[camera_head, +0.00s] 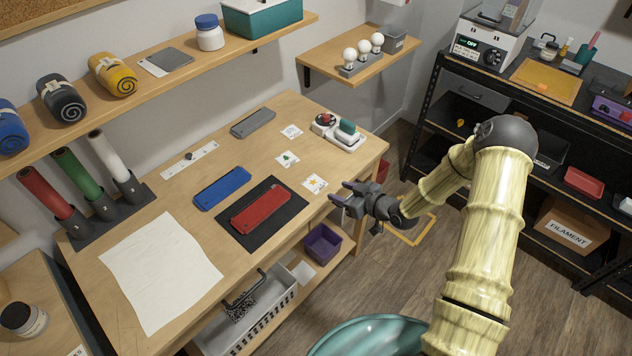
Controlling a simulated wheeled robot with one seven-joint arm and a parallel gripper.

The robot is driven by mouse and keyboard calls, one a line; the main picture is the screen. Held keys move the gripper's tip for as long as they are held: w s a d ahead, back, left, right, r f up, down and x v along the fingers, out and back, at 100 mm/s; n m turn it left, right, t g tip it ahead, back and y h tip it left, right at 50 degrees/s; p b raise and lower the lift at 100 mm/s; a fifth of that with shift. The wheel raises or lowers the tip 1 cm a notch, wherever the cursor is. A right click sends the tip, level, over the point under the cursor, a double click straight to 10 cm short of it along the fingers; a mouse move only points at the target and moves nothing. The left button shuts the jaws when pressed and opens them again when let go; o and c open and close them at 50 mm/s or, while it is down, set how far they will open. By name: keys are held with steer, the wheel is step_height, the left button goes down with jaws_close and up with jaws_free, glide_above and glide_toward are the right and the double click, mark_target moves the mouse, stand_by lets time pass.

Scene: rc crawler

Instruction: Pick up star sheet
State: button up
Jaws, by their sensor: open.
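The star sheet (315,183) is a small white square with a yellow star. It lies flat on the wooden table (190,225) near its right edge. My gripper (341,197) is just right of and slightly below the star sheet in the picture, by the table's edge. Its jaws are open with nothing visible between them, and they point left toward the sheet. Whether the fingertips are above or beside the table edge is hard to tell. The star sheet is fully visible and apart from the gripper.
Sheets with a green tree (288,158) and another print (291,131) lie behind the star sheet. A red case (261,208) on a black mat (239,237) lies left of it. A white device (338,131) stands behind. A purple bin (322,243) sits below the table edge.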

mark_target(323, 186)
steer(key=shift+x, duration=0.85)
steer(key=shift+a, duration=0.1)
steer(key=shift+w+a+p, duration=0.15)
steer(key=shift+a+p, duration=0.05)
steer(key=shift+p, duration=0.15)
steer(key=shift+p+x, duration=0.9)
steer(key=shift+x, duration=1.4)
steer(key=shift+f, duration=0.15)
jaws_close()
